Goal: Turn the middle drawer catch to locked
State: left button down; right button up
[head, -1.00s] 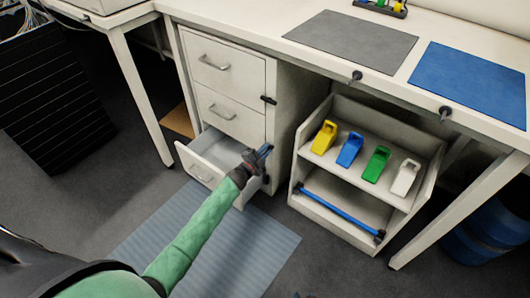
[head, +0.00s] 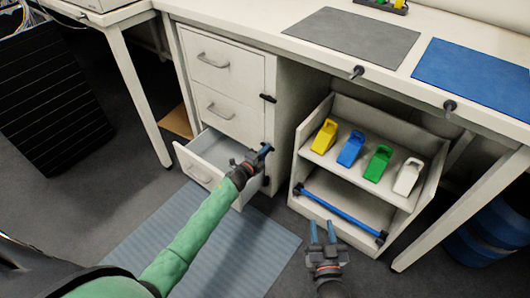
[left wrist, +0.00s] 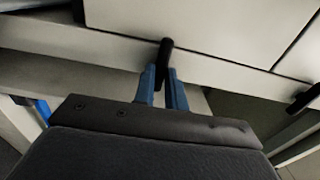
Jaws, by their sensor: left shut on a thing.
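The white drawer cabinet (head: 285,120) stands under the bench, with the middle drawer (head: 225,113) shut. My left gripper (head: 265,150) is at the cabinet's front right edge, just below the middle drawer's level. In the left wrist view its blue fingers (left wrist: 163,88) are shut on a black catch (left wrist: 166,52), taken as the middle drawer catch; its tip sticks out beyond them. In the head view the fingers hide this catch. Another black catch (head: 268,98) lies crosswise higher on the same edge. My right gripper (head: 323,232) is open and empty above the floor, in front of the shelf unit.
The bottom drawer (head: 195,165) is pulled out, beside my left forearm. The top drawer (head: 222,60) is shut. A low shelf unit (head: 300,170) with yellow, blue, green and white pieces stands to the right. A striped mat (head: 245,245) lies on the floor.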

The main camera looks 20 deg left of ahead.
pick_arm(q)
jog(key=shift+d+f, duration=0.1)
pick_arm(e)
jog(key=shift+r, duration=0.5)
pick_arm(q)
jog(key=c, duration=1.4)
grip_release()
jog(key=shift+c, duration=0.2)
